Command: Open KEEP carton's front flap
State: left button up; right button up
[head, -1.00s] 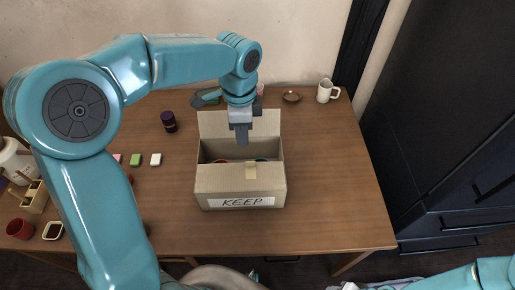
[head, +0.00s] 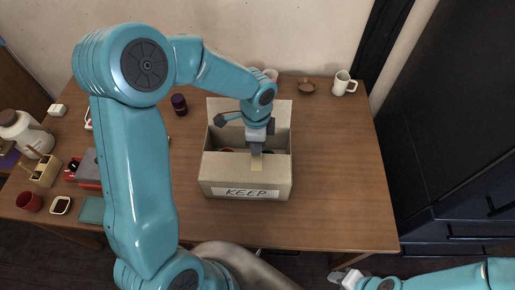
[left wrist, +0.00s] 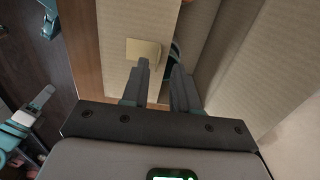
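The KEEP carton (head: 221,179) stands on the table with its white label facing me. Its back flap (head: 281,112) stands up. The front flap (head: 222,164) lies over the front part of the opening and has a yellow tab (head: 257,166) at its edge. My left gripper (head: 256,150) is at this tab. In the left wrist view its fingers (left wrist: 161,72) are apart, one over the tab (left wrist: 143,49), the other past the flap's edge over the dark gap. I cannot tell whether they touch it. My right gripper (head: 343,278) is low at the right, away from the carton; its fingers are unclear.
A white mug (head: 342,84) and a brown bowl (head: 307,87) stand at the back right. A dark jar (head: 179,104) is left of the carton. A red cup (head: 29,202) and a wooden caddy (head: 46,172) are far left. The table right of the carton is clear.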

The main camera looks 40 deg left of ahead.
aim_at(257, 158)
pick_arm(q)
jog(key=shift+s+d+f, duration=0.1)
jog(key=shift+s+f, duration=0.1)
jog(key=shift+f, duration=0.4)
jog(key=shift+s+d+f, duration=0.1)
jog(key=shift+s+f, duration=0.05)
jog(key=shift+f, duration=0.4)
jog(key=shift+w+f, duration=0.1)
jog(key=shift+f, duration=0.3)
jog(key=shift+w+a+f, duration=0.15)
jog(key=shift+w+f, duration=0.15)
jog(key=shift+s+r, duration=0.15)
jog(key=shift+s, duration=0.1)
jog(key=c, duration=0.5)
grip_shut()
